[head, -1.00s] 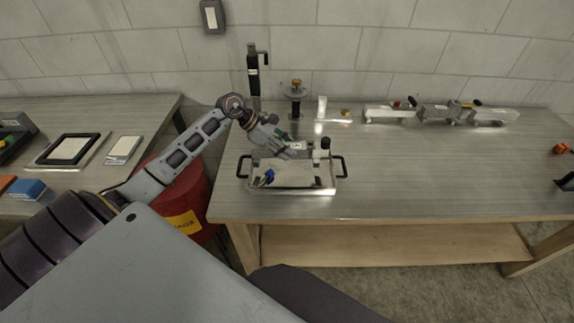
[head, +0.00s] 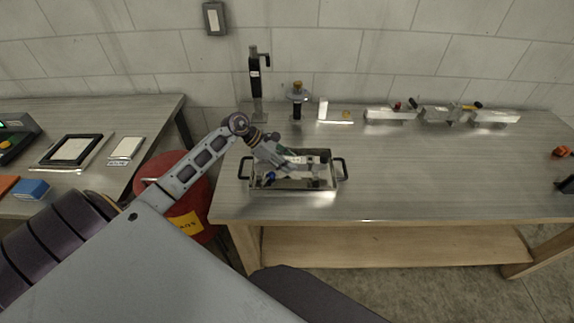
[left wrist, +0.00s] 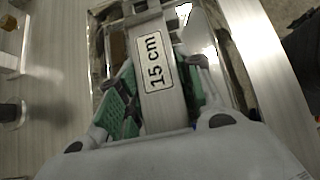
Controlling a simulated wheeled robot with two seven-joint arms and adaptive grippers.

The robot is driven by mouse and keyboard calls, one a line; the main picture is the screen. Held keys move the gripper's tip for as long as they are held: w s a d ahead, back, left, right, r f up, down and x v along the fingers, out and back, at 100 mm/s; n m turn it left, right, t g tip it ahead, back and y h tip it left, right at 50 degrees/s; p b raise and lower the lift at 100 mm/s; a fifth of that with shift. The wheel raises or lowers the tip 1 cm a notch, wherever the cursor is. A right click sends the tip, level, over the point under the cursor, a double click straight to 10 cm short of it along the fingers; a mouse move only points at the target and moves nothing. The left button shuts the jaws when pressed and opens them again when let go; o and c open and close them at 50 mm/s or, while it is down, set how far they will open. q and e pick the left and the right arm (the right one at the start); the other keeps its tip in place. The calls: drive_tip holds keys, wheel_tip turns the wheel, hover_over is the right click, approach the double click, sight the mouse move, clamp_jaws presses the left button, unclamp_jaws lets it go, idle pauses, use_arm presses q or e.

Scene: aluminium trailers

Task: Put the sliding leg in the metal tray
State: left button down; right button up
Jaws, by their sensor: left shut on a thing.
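The metal tray (head: 336,184) has black handles at both ends and stands at the left part of the grey workbench. My left gripper (head: 286,166) reaches down into it from the left. It is shut on the sliding leg (head: 300,159), a pale metal bar. In the left wrist view the leg (left wrist: 157,75) carries a "15 cm" label and lies between the green finger pads, with the tray walls (left wrist: 237,65) around it. I cannot tell whether the leg touches the tray floor. A small blue item (head: 270,176) shows at the tray's left inside. My right gripper is not in view.
Behind the tray stand a black upright post (head: 254,75), a round-topped stand (head: 297,98) and a white block (head: 323,108). Metal coupler parts (head: 440,114) lie along the back right. The middle of the bench is clear. A red drum (head: 172,185) stands left of the bench.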

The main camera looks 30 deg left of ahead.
use_arm(q)
drive_tip(key=shift+f, duration=0.8)
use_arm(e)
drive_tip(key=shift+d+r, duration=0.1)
use_arm(q)
drive_tip(key=c, duration=1.4)
unclamp_jaws()
drive_tip(key=shift+f, duration=0.1)
drive_tip(key=o, duration=0.4)
drive_tip(key=shift+o, duration=0.2)
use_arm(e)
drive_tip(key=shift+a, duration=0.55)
use_arm(q)
drive_tip(key=shift+a, duration=0.1)
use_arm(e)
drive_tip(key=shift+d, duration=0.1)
use_arm(q)
drive_tip(key=shift+v, duration=1.05)
drive_tip(key=b+v, duration=0.1)
drive_tip(key=v, duration=0.7)
drive_tip(key=shift+s+b, duration=0.1)
drive_tip(key=shift+b, duration=0.25)
drive_tip(key=shift+v, duration=0.9)
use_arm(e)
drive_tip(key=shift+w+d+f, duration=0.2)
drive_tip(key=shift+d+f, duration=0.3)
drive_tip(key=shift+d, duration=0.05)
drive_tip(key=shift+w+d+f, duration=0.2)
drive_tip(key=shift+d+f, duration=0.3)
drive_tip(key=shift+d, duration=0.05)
